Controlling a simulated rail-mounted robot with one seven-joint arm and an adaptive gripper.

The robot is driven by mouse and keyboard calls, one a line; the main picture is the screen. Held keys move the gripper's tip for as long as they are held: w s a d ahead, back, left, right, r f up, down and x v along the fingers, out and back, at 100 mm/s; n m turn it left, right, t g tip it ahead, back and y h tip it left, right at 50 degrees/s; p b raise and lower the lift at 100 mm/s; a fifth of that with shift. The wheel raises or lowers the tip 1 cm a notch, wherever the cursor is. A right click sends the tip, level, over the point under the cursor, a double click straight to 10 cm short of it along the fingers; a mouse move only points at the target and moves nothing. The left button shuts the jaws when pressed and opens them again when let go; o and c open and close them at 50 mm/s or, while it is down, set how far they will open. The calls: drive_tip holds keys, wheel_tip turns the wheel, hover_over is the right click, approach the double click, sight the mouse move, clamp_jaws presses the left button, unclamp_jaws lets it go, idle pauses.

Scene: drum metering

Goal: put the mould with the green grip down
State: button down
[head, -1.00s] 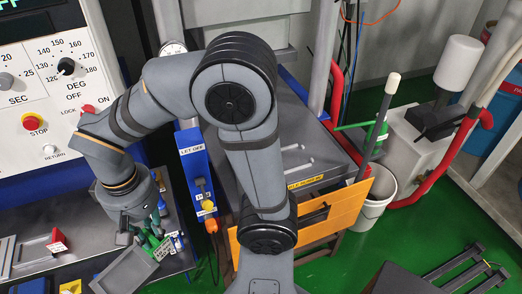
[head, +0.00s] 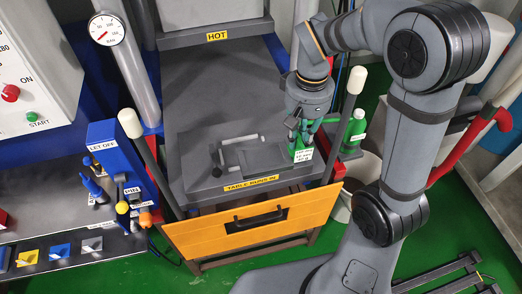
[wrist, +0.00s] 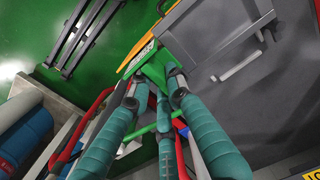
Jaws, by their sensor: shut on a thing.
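The mould (head: 258,158) is a flat grey plate with a green grip at its right end. The grip bears a white label. My gripper (head: 301,132) is shut on this green grip, at the right front part of the dark grey table (head: 205,95). The mould looks level and lies over the table top; I cannot tell whether it touches. In the wrist view the teal fingers of my gripper (wrist: 155,88) close around the green grip (wrist: 155,68).
Light rails (head: 240,140) lie on the table by the mould. An orange front panel (head: 235,228) with a handle and two upright white-tipped posts edge the table. A green bottle (head: 355,128) stands to the right. A blue LET OFF lever box (head: 118,160) stands left.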

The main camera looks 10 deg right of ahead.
drive_tip(key=shift+w+d+f, duration=0.15)
drive_tip(key=shift+w+f, duration=0.15)
drive_tip(key=shift+w, duration=0.3)
drive_tip(key=p, duration=0.3)
approach(273, 135)
drive_tip(key=s, duration=0.2)
drive_tip(key=s+a, duration=0.1)
drive_tip(key=s, duration=0.1)
drive_tip(key=shift+s+a, duration=0.1)
drive_tip(key=shift+a, duration=0.05)
drive_tip(key=shift+f+p, duration=0.8)
drive_tip(key=shift+f, duration=1.4)
drive_tip(key=c, duration=2.1)
unclamp_jaws()
drive_tip(key=shift+f+b, duration=0.2)
drive_tip(key=shift+b, duration=0.1)
drive_tip(key=o, duration=0.5)
drive_tip(key=shift+c, duration=0.2)
